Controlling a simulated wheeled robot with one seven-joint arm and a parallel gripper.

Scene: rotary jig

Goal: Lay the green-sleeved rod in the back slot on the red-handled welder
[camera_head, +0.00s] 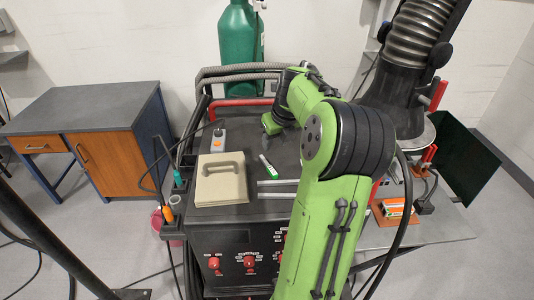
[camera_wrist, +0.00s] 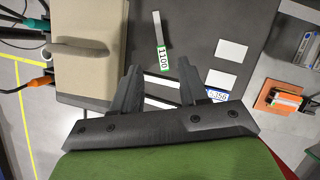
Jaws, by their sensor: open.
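The green-sleeved rod (camera_wrist: 157,28) lies on the dark top of the welder, its green sleeve marked 1100; it also shows in the head view (camera_head: 267,162). My gripper (camera_wrist: 158,67) is open and empty in the wrist view, with the sleeve end appearing just beyond and between the fingertips. Its height over the top is unclear. The welder (camera_head: 235,225) has a red bar handle at the back and red knobs in front. Pale bars (camera_head: 278,182) lie on its top, partly hidden by my fingers in the wrist view. The back slot cannot be clearly told.
A beige case (camera_head: 221,179) stands on the welder's top at left, beside teal-handled and orange-handled tools in side holders. Two white cards (camera_wrist: 231,50) and a blue label marked 5356 (camera_wrist: 217,95) show at right. A green cylinder (camera_head: 241,45) stands behind. An orange tray (camera_head: 392,212) is right.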

